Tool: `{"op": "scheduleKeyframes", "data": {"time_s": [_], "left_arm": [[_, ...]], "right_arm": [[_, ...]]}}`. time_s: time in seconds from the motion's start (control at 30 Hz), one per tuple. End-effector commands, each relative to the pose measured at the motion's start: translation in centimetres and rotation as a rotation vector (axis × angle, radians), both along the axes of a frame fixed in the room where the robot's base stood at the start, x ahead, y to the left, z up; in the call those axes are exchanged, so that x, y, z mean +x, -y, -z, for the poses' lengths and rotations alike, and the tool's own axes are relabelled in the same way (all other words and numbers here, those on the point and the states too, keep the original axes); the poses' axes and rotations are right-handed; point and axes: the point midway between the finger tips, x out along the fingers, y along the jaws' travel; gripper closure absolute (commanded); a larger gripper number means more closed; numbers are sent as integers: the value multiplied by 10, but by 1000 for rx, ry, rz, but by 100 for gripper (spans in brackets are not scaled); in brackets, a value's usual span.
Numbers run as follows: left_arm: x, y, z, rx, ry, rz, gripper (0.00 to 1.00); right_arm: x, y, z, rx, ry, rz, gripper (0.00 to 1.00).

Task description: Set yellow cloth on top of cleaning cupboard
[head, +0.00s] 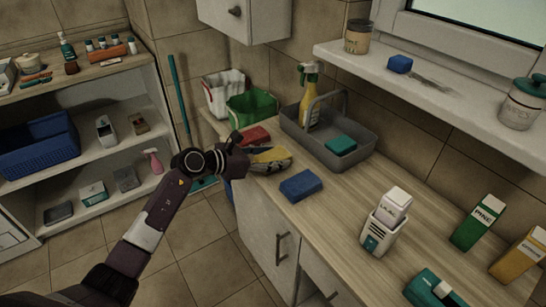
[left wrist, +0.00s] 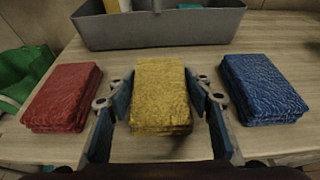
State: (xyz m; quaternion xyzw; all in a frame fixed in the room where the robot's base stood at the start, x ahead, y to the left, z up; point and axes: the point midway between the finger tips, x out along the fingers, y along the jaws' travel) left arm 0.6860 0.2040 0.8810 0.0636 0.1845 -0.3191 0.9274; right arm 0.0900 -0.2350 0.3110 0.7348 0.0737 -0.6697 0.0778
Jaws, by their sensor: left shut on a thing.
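The folded yellow cloth (head: 278,154) is on the wooden counter, between the red and blue cloths. My left gripper (head: 262,160) reaches it from the left, shut on it. In the left wrist view, its blue-padded fingers (left wrist: 162,100) stand on either side of the yellow cloth (left wrist: 160,85); I cannot tell whether the cloth is clear of the counter. The open-fronted shelved unit at the left, which looks like the cleaning cupboard (head: 95,75), has cleaning things on its top and shelves. My right gripper is out of view.
A red cloth (head: 254,136) and a blue cloth (head: 301,185) flank the yellow one. Behind is a grey caddy (head: 350,160); a green bin (head: 250,106) stands near. Bottles and brushes occupy both ends of the cupboard top, with some bare surface between.

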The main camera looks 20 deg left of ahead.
Motion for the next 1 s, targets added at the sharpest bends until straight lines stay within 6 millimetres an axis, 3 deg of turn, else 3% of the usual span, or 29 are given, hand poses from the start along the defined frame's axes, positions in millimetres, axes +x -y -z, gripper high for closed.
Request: {"op": "scheduleKeyframes", "data": {"time_s": [0.03,0.07,0.2,0.6,1.0], "left_arm": [[0,0,3,0,0,0,73],[0,0,2,0,0,0,51],[0,0,2,0,0,0,36],[-2,-2,-3,2,0,-1,36],[-60,-48,-30,6,-2,-1,36]], "right_arm": [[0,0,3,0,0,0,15],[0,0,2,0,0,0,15],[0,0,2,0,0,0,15],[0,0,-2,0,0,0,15],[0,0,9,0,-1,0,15]]}}
